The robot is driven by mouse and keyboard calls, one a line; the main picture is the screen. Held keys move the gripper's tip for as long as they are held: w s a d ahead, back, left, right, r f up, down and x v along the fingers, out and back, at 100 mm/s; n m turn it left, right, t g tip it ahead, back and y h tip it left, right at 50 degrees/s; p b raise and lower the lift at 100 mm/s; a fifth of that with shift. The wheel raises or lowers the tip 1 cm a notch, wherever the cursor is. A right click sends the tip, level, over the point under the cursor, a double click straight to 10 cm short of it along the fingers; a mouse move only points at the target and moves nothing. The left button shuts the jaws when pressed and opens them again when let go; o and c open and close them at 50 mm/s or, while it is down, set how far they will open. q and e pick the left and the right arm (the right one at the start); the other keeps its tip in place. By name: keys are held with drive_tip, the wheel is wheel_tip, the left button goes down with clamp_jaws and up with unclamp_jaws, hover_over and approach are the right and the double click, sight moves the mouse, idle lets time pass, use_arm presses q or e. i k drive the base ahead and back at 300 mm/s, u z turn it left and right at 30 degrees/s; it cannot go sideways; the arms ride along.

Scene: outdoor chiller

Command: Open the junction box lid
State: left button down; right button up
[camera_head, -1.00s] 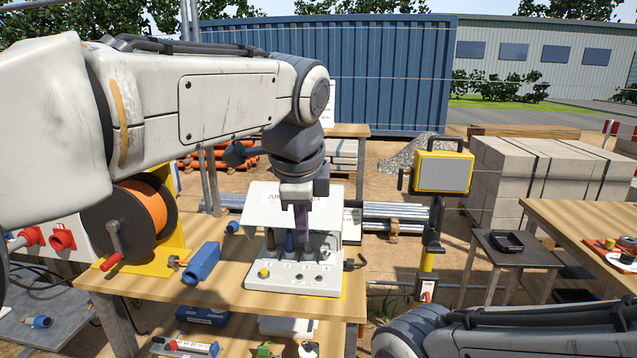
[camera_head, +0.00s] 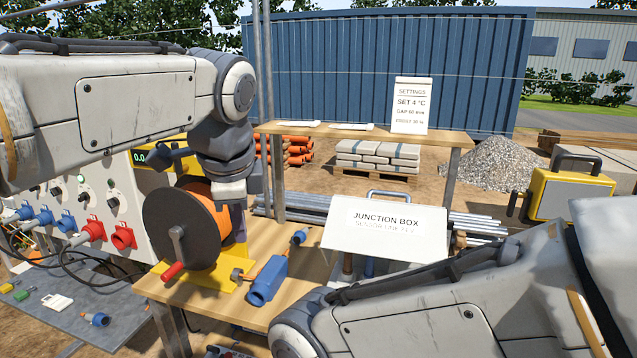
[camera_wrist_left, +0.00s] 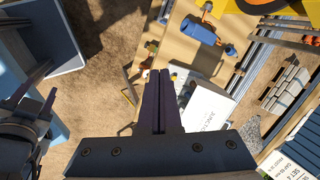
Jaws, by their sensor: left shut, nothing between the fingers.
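The junction box lid (camera_head: 385,231) is a white panel lettered JUNCTION BOX, standing raised and tilted on the wooden bench. Parts of the box interior show beneath its lower edge, but my right arm hides most of the box. The lid also shows in the left wrist view (camera_wrist_left: 208,108), right of the fingers. My left gripper (camera_head: 238,218) is shut and empty, left of the lid and apart from it, in front of the cable reel. Its closed fingers show in the left wrist view (camera_wrist_left: 160,84). My right gripper is out of view; only its arm shows.
An orange cable reel (camera_head: 190,232) on a yellow stand is close to my left gripper. A blue connector (camera_head: 268,280) lies on the bench (camera_head: 205,308) between reel and box. A shelf with a settings card (camera_head: 411,105) stands behind. A yellow-cased device (camera_head: 570,195) is at right.

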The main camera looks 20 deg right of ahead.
sight(407, 232)
drive_tip(key=z, duration=0.25)
drive_tip(key=i, duration=1.05)
drive_tip(key=z, duration=0.8)
